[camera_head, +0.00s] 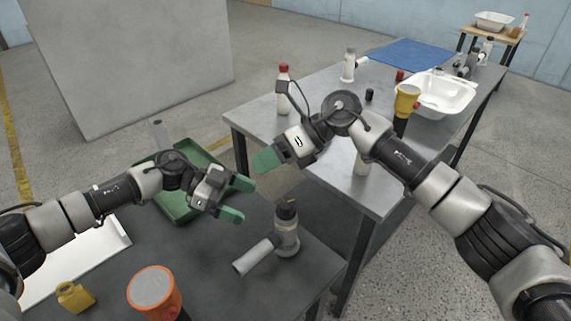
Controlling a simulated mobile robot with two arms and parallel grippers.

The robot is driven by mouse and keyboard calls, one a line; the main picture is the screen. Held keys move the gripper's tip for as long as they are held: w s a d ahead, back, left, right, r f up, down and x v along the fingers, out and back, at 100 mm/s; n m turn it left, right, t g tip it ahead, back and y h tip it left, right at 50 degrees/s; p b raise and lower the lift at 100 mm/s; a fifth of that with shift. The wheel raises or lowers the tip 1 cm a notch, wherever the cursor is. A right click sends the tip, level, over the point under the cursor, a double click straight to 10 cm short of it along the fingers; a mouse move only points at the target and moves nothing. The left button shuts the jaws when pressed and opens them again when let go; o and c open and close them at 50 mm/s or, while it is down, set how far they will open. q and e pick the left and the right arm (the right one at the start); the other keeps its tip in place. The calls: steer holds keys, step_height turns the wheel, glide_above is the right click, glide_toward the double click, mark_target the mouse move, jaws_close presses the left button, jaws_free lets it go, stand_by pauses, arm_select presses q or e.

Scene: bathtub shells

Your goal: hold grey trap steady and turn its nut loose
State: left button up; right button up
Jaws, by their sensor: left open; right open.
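The grey trap (287,240) stands upright on the near dark table, with a grey side pipe (252,257) reaching down to the left. A dark nut (286,210) sits at its top. My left gripper (238,199) is open and empty, its green fingers pointing right, to the left of the trap and apart from it. My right gripper (268,160) is open above and slightly left of the trap, also apart from it. Only one of its green fingers shows clearly.
A metal table behind carries a white tub (443,97), a yellow cup (406,100), a red-capped bottle (284,95) and a blue mat (412,54).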

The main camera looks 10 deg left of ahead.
mark_target(285, 220)
steer(key=n+t+h, duration=0.1)
steer(key=n+h, duration=0.1)
steer(key=h, duration=0.1)
steer(key=s+d+n+t+h, duration=0.1)
steer(key=n+h, duration=0.1)
steer(key=h, duration=0.1)
steer(key=d+n+t+h, duration=0.1)
steer(key=n+h, duration=0.1)
steer(key=h, duration=0.1)
steer(key=shift+s+d+f, duration=0.2)
steer(key=shift+s, duration=0.15)
arm_select(q)
steer(key=x, duration=1.1)
arm_select(e)
steer(key=shift+w+d+r+n+t+h, duration=0.15)
steer(key=shift+d+n+t+h, duration=0.1)
steer(key=shift+d+t+h, duration=0.15)
steer(key=shift+w+d+r+n+t+h, duration=0.1)
steer(key=shift+d+n+t+h, duration=0.15)
steer(key=shift+h, duration=0.25)
arm_select(q)
steer(key=shift+a, duration=0.1)
